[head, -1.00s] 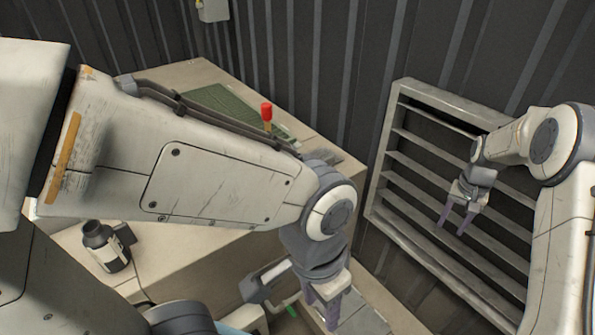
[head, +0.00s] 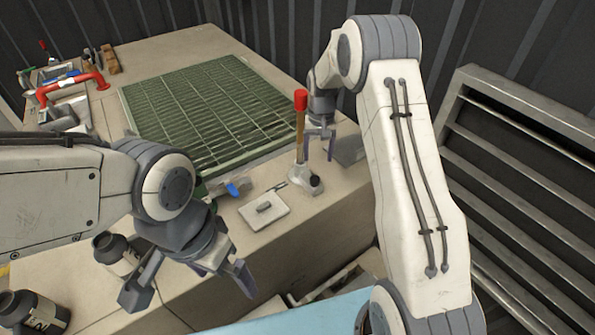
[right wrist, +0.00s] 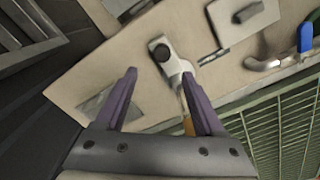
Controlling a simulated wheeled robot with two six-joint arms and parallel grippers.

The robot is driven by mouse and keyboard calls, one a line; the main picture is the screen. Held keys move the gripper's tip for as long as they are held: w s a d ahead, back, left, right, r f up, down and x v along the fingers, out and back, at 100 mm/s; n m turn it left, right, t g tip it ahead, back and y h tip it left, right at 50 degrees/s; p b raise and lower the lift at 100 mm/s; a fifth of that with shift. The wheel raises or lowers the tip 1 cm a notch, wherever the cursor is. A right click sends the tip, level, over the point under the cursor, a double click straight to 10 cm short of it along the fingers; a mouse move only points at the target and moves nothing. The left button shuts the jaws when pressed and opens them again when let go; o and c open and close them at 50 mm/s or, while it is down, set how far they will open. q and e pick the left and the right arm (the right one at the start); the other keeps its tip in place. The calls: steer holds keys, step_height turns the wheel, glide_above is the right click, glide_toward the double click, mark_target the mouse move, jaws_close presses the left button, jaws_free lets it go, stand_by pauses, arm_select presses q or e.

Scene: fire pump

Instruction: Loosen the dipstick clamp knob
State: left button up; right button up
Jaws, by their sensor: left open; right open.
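The dipstick (head: 299,132), with a red-tipped wooden handle, stands upright on the worktop near its right corner. At its foot is a grey metal clamp (head: 301,176) with a small black knob (head: 316,183). In the right wrist view the knob (right wrist: 160,50) and clamp (right wrist: 175,68) lie beyond the fingertips, roughly between them in the picture. My right gripper (head: 320,152) is open and empty, pointing down just right of the dipstick handle, above the knob. My left gripper (head: 240,283) is open and empty, low in front of the worktop, away from the clamp.
A green grating (head: 205,110) covers the worktop behind. A grey plate (head: 264,208) and a blue-handled valve (head: 233,190) lie left of the clamp. Red pipework (head: 72,88) is far left. Dark bottles (head: 113,252) stand front left. A louvred panel (head: 520,170) is right.

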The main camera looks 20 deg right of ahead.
mark_target(315, 178)
steer(key=f+p, duration=0.2)
steer(key=f, duration=0.6)
steer(key=shift+a+f, duration=0.2)
steer(key=shift+f, duration=0.7)
jaws_close()
